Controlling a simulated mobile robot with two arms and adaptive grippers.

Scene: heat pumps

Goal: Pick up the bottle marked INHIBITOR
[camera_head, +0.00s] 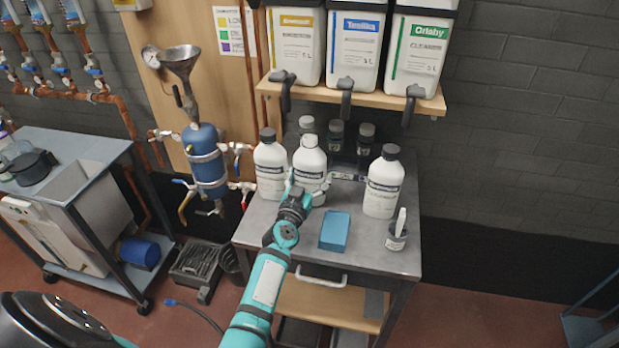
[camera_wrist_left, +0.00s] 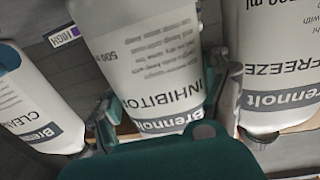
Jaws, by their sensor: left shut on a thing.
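In the left wrist view the INHIBITOR label (camera_wrist_left: 150,60) shows upside down between the fingers. The bottle looks upright; whether its base touches the bench is hidden by my gripper. My right gripper is not in view.
The FREEZE bottle (camera_wrist_left: 279,70) stands close beside it, and the CLEANER bottle (camera_head: 383,182) is further right. A shelf (camera_head: 360,97) with dispensers (camera_head: 352,45) hangs above.

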